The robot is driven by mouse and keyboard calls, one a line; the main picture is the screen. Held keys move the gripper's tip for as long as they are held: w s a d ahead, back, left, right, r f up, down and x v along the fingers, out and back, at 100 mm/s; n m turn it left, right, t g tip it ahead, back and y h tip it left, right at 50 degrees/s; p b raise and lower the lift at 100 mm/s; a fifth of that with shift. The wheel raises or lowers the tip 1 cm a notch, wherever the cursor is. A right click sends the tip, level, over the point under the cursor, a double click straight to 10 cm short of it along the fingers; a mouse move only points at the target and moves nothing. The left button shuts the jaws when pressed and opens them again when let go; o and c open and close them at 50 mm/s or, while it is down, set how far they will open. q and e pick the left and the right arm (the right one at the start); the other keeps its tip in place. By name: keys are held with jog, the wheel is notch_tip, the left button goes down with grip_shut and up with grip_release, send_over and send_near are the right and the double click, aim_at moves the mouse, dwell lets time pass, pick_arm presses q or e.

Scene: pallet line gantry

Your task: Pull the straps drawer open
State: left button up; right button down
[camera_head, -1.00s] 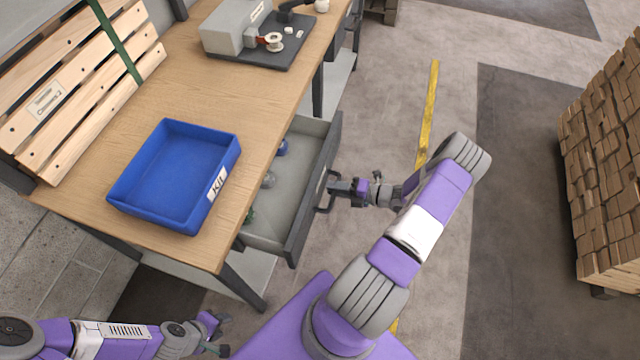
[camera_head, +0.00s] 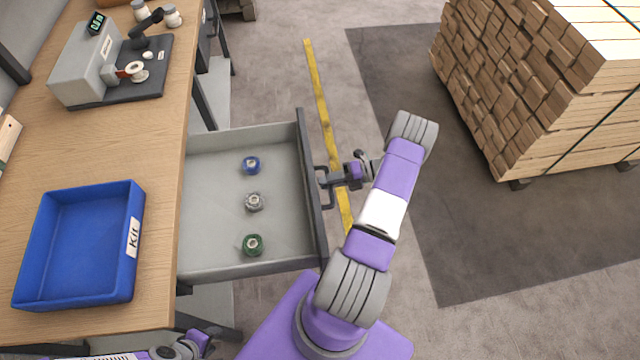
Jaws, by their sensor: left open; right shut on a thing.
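The straps drawer (camera_head: 215,262) stands well out from the bench's right side, and its inside is in plain view. On its floor lie three coiled straps: a blue one (camera_head: 251,165), a grey one (camera_head: 254,202) and a green one (camera_head: 253,244). My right gripper (camera_head: 328,180) is shut on the drawer's handle (camera_head: 323,192), on the outer face of the drawer front (camera_head: 311,185). My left gripper (camera_head: 203,341) is at the bottom edge, partly cut off, open and apart from the drawer.
A blue Kit tray (camera_head: 127,270) sits on the wooden bench top (camera_head: 155,160). A grey device on a dark base (camera_head: 150,83) stands farther back. A large wood stack (camera_head: 530,100) stands at the upper right. Floor between it and my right arm is clear.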

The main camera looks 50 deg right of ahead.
jog(key=shift+s+d, duration=0.35)
jog(key=shift+d, duration=0.1)
jog(key=c, duration=1.2)
grip_release()
jog(key=shift+o, duration=0.2)
jog(key=v, duration=0.7)
jog(key=shift+s+d+p, duration=0.2)
jog(key=shift+s+p, duration=0.1)
jog(key=shift+p, duration=0.1)
jog(key=shift+s, duration=0.1)
